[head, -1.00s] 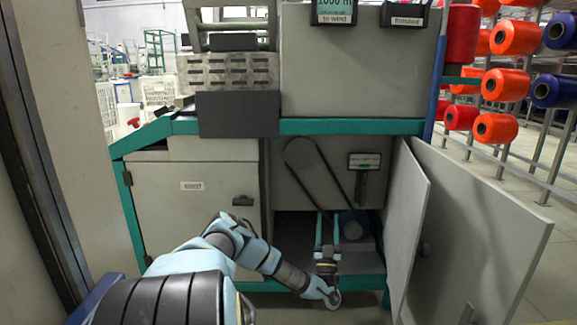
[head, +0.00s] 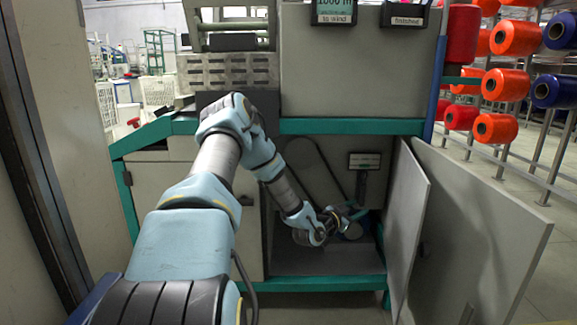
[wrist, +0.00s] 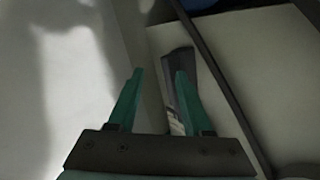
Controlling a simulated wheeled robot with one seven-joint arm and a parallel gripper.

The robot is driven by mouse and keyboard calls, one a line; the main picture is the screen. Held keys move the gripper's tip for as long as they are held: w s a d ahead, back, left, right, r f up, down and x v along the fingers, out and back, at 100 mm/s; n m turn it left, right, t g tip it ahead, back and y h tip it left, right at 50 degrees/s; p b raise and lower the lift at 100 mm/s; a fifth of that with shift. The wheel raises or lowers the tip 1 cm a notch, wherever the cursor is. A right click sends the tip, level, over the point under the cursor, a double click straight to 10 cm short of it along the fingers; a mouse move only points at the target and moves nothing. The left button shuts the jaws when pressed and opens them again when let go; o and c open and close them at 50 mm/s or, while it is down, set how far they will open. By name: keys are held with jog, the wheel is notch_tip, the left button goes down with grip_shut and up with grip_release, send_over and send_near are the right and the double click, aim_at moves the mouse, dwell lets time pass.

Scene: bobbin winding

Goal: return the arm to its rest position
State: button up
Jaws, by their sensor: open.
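My arm reaches forward from the bottom left of the head view, with its elbow raised in front of the machine. My gripper (head: 352,214) is inside the machine's open lower compartment, partly hidden behind my wrist. In the wrist view its two green fingers (wrist: 160,73) stand apart with nothing held between them. A dark lever-like piece (wrist: 179,62) shows just beyond and beside the right finger; I cannot tell whether they touch.
The compartment's open door panels (head: 478,235) stand to the right. A drive belt (head: 330,178) and a blue motor (head: 353,231) are close to my gripper. The green lower rail (head: 320,284) and upper rail (head: 350,126) border the opening. Orange and blue spools (head: 505,85) hang at right.

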jog(key=s+a+r+n+g+y, duration=0.25)
jog(key=s+a+y, duration=0.25)
jog(key=a, duration=0.4)
jog(key=s+a+r+n+g+y, duration=0.25)
jog(key=s+a+y, duration=0.2)
jog(key=a, duration=0.45)
jog(key=s+a+r+n+g+y, duration=0.1)
jog(key=s+a+r+n, duration=0.1)
jog(key=s+a, duration=0.3)
jog(key=s+a+r+n+g+y, duration=0.1)
jog(key=s+a+r+n+g, duration=0.1)
jog(key=s, duration=0.5)
jog(key=s+a+r+n+g+y, duration=0.1)
jog(key=s+a+r+n, duration=0.25)
jog(key=s, duration=0.25)
notch_tip(320, 180, up, 42)
jog(key=s+g+p, duration=0.1)
jog(key=s+p, duration=0.1)
jog(key=p, duration=4.2)
jog(key=shift+s+r+m, duration=0.25)
jog(key=shift+s+m, duration=0.1)
jog(key=shift+o, duration=0.2)
jog(key=shift+a, duration=0.1)
